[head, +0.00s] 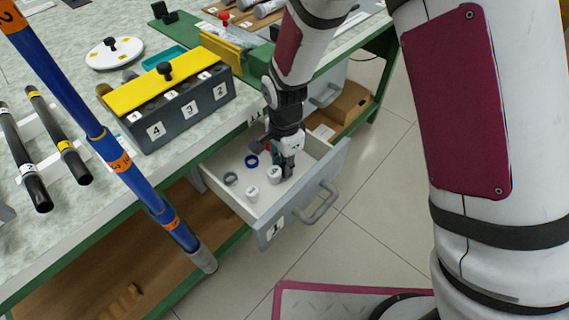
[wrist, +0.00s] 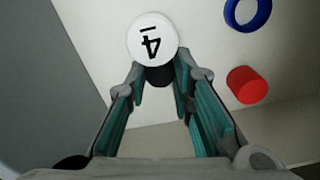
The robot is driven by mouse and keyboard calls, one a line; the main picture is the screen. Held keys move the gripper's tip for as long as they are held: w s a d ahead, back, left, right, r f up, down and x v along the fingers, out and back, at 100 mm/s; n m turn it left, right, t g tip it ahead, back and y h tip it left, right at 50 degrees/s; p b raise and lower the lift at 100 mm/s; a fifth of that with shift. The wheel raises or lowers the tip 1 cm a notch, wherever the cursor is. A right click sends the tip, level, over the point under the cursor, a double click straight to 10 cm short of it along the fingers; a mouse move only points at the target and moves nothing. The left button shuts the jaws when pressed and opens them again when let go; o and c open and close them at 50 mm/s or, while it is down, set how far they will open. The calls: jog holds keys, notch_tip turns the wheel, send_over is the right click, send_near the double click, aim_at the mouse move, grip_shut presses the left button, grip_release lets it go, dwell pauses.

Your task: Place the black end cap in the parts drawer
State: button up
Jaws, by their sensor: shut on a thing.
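The parts drawer (head: 240,206), marked 1 on its front, is pulled open below the bench. My gripper (head: 287,170) points down inside it, near its right side. In the wrist view, my gripper (wrist: 159,78) is shut on a small dark thing, the black end cap (wrist: 160,76), of which only a little shows between the fingertips. A round white face marked 4 (wrist: 151,38) lies just beyond the fingertips and overlaps the cap in the picture. I cannot tell whether the cap touches the drawer floor.
The drawer also holds a blue ring (head: 251,161), a grey ring (head: 231,178), white pieces (head: 252,194) and a red piece (wrist: 246,84). The drawer walls stand close around my gripper. A grey box with a yellow lid (head: 165,90) and black rods (head: 57,132) are on the bench.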

jog(key=o, duration=0.7)
notch_tip(320, 180, up, 12)
jog(key=p, duration=0.3)
jog(key=shift+r, duration=0.1)
